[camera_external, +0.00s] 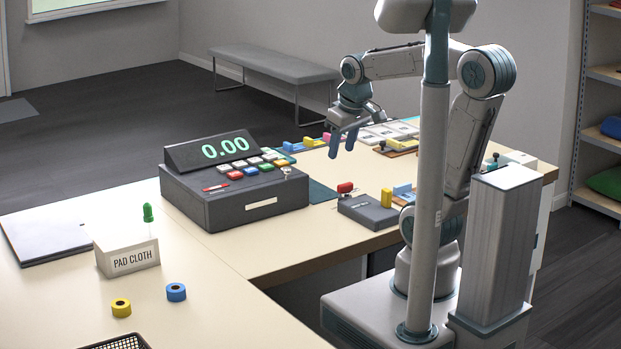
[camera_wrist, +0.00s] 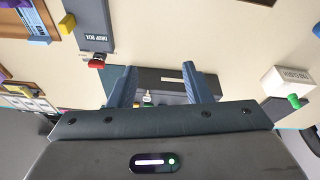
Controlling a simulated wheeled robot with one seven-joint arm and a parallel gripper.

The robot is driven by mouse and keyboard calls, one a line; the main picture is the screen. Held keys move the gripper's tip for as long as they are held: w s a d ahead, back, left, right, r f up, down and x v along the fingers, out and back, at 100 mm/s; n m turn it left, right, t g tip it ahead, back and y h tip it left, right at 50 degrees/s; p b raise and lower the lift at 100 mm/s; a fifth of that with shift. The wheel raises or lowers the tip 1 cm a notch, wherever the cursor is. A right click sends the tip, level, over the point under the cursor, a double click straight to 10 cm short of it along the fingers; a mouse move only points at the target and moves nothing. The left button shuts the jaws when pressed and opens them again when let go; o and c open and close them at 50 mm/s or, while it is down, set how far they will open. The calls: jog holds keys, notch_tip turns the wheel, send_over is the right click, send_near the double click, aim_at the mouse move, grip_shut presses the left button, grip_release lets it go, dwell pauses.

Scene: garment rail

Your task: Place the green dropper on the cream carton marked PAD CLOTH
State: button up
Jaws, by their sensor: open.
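The cream carton marked PAD CLOTH (camera_external: 128,260) stands on the left part of the counter. The green dropper (camera_external: 148,213) shows upright at the carton's back right, its green bulb above the carton's top. Its clear stem is faint, and I cannot tell for certain whether its foot rests on the carton or behind it. In the wrist view the carton (camera_wrist: 287,80) is upside down at the right, with the green dropper (camera_wrist: 293,101) against its edge. My gripper (camera_external: 342,146) is open and empty above the counter, right of the register and far from both; its fingers also show in the wrist view (camera_wrist: 158,72).
A dark cash register (camera_external: 240,207) stands between my gripper and the carton. Yellow (camera_external: 121,307) and blue (camera_external: 176,292) rings lie in front of the carton, near a black basket (camera_external: 118,343). A grey drop box (camera_external: 368,212) sits right of the register.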

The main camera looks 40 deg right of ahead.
jog(key=s+d+f+m, duration=0.2)
jog(key=s+f, duration=0.2)
jog(key=s, duration=0.1)
jog(key=shift+s+d, duration=0.15)
jog(key=shift+d, duration=0.15)
dwell(0.9)
